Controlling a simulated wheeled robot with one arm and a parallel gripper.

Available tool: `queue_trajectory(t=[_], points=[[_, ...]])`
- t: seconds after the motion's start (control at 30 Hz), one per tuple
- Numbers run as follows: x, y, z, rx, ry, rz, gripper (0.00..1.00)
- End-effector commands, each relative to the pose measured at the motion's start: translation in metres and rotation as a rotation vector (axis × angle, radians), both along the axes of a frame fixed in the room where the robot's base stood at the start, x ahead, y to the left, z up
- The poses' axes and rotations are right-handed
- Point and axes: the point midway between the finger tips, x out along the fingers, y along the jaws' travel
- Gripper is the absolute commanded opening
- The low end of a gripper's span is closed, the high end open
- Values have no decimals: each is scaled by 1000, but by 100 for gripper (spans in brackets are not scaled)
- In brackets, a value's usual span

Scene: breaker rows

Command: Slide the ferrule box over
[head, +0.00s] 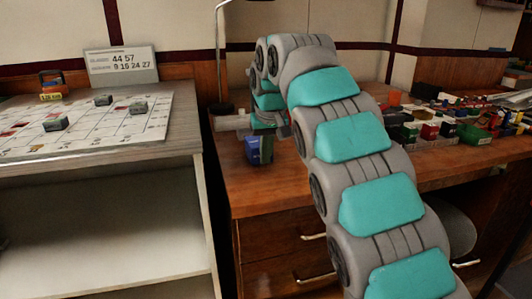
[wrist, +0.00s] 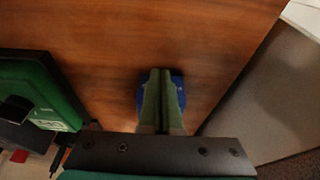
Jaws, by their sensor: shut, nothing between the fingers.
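A small blue box (head: 252,152), which I take to be the ferrule box, stands near the left edge of the wooden desk. In the wrist view the blue box (wrist: 180,92) is mostly hidden behind my gripper (wrist: 160,74). The green fingers are shut together with nothing between them, and they point down at the box. Blue shows on both sides of the fingers. I cannot tell whether the fingertips touch it. In the head view my arm hides part of the area around the gripper.
A green box-like object (wrist: 45,85) with a pale label is left of the fingers. Many small coloured boxes (head: 430,130) crowd the wooden desk's (head: 250,190) right side. A pale shelf unit (head: 100,228) with a marked board (head: 85,125) stands left, across a gap. Bare wood lies beyond the fingers.

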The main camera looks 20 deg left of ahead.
Motion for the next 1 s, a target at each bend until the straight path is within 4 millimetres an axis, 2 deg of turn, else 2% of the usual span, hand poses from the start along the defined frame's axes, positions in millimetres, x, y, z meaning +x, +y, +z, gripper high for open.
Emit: queue_trajectory(t=[0.13, 0.7, 1.0], points=[[10, 6, 5, 1, -3, 1, 0], [45, 30, 2, 2, -2, 8, 0], [54, 34, 0, 2, -2, 1, 0]])
